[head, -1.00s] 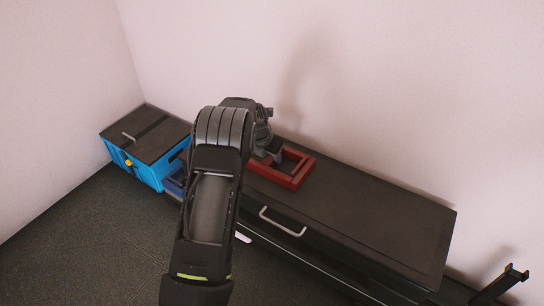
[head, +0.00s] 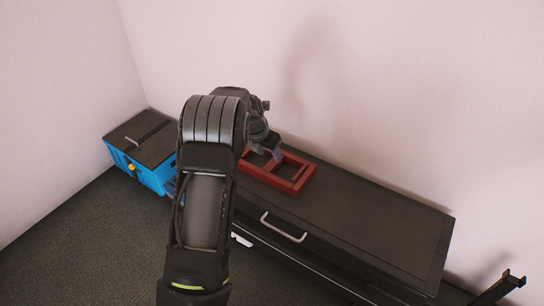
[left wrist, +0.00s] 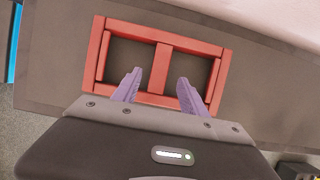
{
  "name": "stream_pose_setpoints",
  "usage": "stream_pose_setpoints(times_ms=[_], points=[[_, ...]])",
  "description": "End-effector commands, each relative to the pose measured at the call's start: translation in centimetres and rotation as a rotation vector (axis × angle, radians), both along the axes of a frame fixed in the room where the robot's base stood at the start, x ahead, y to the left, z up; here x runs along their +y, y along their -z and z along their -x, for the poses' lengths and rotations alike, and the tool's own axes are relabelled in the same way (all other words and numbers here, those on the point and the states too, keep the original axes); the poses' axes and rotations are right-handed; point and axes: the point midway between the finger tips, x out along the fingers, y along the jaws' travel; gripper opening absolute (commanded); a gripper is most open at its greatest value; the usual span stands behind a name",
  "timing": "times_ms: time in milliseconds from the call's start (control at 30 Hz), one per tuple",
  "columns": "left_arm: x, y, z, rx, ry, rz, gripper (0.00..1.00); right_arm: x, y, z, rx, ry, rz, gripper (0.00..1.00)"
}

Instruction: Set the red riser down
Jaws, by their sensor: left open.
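The red riser (head: 297,181) is a rectangular frame with a middle bar, lying flat on the dark cabinet top (head: 370,215). In the left wrist view the whole riser (left wrist: 163,55) shows, with two openings. My left gripper (head: 272,153) is over the riser's far left part in the head view, partly hidden by my own arm. In the left wrist view its two purple fingers (left wrist: 159,84) are spread apart, one on each side of the middle bar. Nothing is seen held between them, and I cannot tell whether they touch the bar. My right gripper is not in view.
A blue box (head: 150,170) with a dark lid stands at the left, near the wall corner. A silver handle (head: 283,228) is on the cabinet's front. The right part of the cabinet top is clear, and a pale wall rises behind it.

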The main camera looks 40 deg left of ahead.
Motion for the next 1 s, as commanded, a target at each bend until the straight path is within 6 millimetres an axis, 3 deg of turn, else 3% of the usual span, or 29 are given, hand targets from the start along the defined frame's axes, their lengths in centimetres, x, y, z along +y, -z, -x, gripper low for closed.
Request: stream_pose_setpoints(times_ms=[33, 100, 300, 1000], points=[[-0.1, -1.5, 0.3, -0.003, 0.001, 0.000, 0.51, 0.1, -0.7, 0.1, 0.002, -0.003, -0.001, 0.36], [-0.1, -2.6, 0.9, -0.002, 0.001, 0.000, 0.51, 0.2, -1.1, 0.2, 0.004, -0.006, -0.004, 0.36], [0.0, -4.5, 1.8, -0.001, 0.001, -0.001, 0.51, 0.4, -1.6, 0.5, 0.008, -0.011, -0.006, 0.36], [0.0, -4.6, 1.9, 0.000, 0.001, 0.000, 0.51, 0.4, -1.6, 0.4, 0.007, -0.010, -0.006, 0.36]])
